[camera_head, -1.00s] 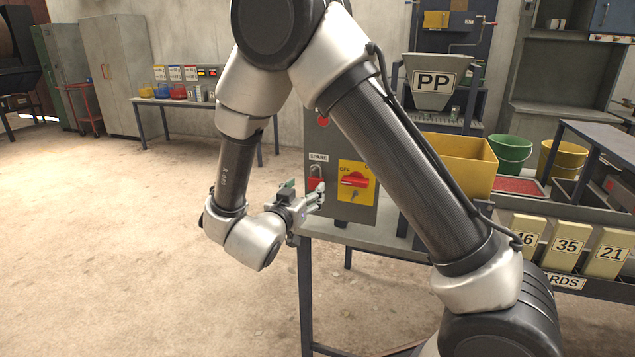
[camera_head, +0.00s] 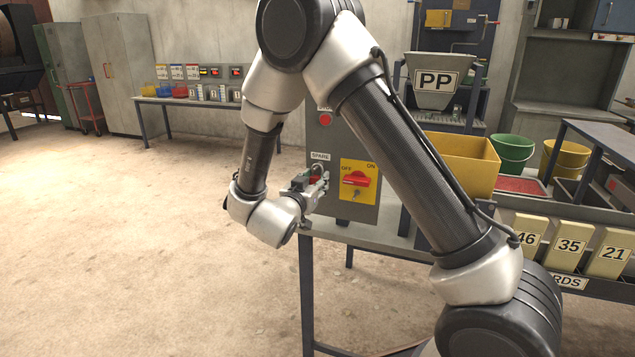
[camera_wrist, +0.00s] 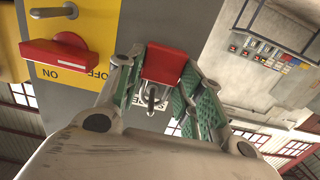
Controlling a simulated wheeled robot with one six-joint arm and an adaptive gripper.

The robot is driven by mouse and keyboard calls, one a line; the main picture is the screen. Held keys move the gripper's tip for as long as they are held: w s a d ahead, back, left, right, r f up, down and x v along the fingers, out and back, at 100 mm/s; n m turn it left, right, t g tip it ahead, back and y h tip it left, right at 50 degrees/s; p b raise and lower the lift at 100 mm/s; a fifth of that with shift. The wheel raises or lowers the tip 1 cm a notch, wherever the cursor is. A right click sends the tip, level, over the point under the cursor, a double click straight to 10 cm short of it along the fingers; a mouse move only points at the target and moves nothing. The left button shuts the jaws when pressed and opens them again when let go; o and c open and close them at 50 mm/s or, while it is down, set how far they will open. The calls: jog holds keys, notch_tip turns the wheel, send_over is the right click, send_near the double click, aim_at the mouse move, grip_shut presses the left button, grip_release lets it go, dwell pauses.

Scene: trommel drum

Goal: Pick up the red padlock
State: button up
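The red padlock (camera_wrist: 165,63) shows in the wrist view with its metal shackle (camera_wrist: 152,97) toward the bottom of the picture, in front of a white label on the grey panel. My gripper (camera_wrist: 164,70) has its two green-padded fingers spread, one on each side of the padlock body. The gaps beside the body are very small, and I cannot tell whether the pads touch it. In the head view my gripper (camera_head: 318,184) is at the panel, under the SPARE label, and partly covers the padlock (camera_head: 314,180). The padlock is still at its hanging place.
The grey panel (camera_head: 369,210) carries a red rotary switch (camera_head: 358,179) on a yellow plate, right of the padlock, and a red button (camera_head: 325,119) above. A bench (camera_head: 385,238) runs beneath. A yellow bin (camera_head: 462,160) stands to the right. The floor at left is clear.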

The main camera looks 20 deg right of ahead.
jog(key=shift+r, duration=0.1)
jog(key=shift+c, duration=0.4)
jog(key=shift+r, duration=0.25)
jog(key=f+v, duration=0.1)
jog(key=v, duration=1.7)
jog(key=shift+r, duration=0.4)
jog(key=shift+r, duration=0.4)
jog(key=shift+s+a, duration=0.1)
jog(key=shift+s, duration=0.05)
jog(key=v, duration=1)
jog(key=shift+f, duration=0.35)
dwell(0.8)
jog(key=shift+s, duration=0.1)
